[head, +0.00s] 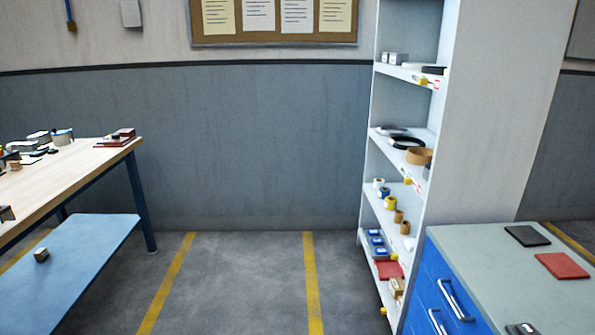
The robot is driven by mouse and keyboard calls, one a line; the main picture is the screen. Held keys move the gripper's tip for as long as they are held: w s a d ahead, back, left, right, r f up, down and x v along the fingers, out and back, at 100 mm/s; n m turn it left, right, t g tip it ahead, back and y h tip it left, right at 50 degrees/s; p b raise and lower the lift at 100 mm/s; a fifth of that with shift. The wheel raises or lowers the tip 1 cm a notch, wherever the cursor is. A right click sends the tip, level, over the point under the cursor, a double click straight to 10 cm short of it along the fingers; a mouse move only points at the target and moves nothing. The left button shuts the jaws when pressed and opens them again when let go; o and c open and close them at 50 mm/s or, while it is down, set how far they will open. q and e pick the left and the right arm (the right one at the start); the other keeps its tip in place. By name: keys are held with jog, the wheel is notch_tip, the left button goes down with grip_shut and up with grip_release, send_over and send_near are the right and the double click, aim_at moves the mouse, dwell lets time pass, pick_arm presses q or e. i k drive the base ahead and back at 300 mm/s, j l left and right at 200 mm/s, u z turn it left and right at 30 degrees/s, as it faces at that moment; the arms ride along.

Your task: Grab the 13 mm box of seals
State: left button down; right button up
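Several small blue boxes with pale labels (376,243) sit in a row on a low shelf of the white shelving unit (405,210). They may be boxes of seals, but the labels are too small to read and I cannot tell which is the 13 mm one. A red item (389,270) and small brown boxes (397,288) lie nearer on the same shelf. Neither of my grippers is in view.
A wooden-topped workbench (85,165) with clutter stands at the left, with a blue lower shelf (90,260). A blue drawer cabinet (440,285) stands right of the shelving, partly in front of it. The floor (240,285) between yellow lines is clear.

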aim_at(396, 285)
jog(key=i, duration=2.3)
jog(key=i+j+z, duration=0.2)
jog(key=i+z, duration=0.25)
jog(key=i+j+z, duration=0.45)
jog(key=i, duration=0.2)
jog(key=i+j+z, duration=0.5)
jog(key=k+j, duration=0.05)
jog(key=k, duration=0.05)
